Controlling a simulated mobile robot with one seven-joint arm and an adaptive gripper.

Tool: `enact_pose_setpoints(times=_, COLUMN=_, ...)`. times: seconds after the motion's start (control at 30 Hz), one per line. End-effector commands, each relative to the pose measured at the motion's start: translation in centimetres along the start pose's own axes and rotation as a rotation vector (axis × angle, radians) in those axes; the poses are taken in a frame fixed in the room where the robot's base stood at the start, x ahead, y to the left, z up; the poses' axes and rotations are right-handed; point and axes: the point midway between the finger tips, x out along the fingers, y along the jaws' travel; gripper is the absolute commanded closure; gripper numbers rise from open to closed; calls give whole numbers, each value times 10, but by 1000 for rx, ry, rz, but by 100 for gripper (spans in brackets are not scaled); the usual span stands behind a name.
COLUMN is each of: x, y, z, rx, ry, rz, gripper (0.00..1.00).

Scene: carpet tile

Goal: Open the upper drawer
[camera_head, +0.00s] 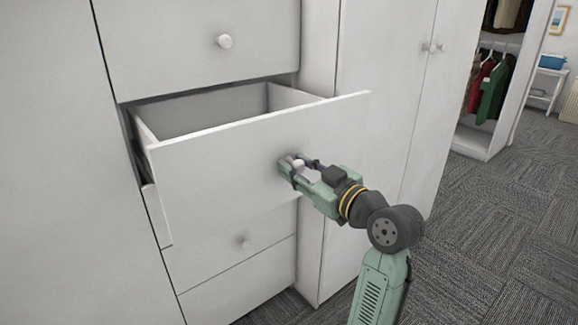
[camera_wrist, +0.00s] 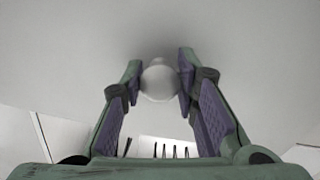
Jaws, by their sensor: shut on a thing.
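A white drawer (camera_head: 215,147) stands pulled out of the white cabinet, and the inside that shows looks empty. Its front panel also fills most of the wrist view (camera_wrist: 70,60). My gripper (camera_head: 298,165) is shut on the round white knob (camera_wrist: 160,80) of this drawer, with one finger on each side of it. A closed drawer (camera_head: 170,45) with its own round knob (camera_head: 224,41) is above the open one. More closed drawer fronts (camera_head: 240,285) are below, one with a knob (camera_head: 243,242).
White cabinet doors (camera_head: 375,100) with small knobs stand to the right, close behind my arm. An open wardrobe with hanging clothes (camera_head: 490,90) is farther right. The grey carpet floor (camera_head: 490,220) at the right is clear.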

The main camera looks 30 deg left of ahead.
Motion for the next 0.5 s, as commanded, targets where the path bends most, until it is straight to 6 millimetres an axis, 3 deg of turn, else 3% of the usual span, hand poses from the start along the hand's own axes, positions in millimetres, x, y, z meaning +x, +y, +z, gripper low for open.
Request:
enact_pose_setpoints(times=0.2, x=-34, y=0, z=1, rx=0, ry=0, rz=3, gripper=100)
enact_pose_setpoints(times=0.5, x=-50, y=0, z=0, rx=1, ry=0, rz=-1, gripper=100)
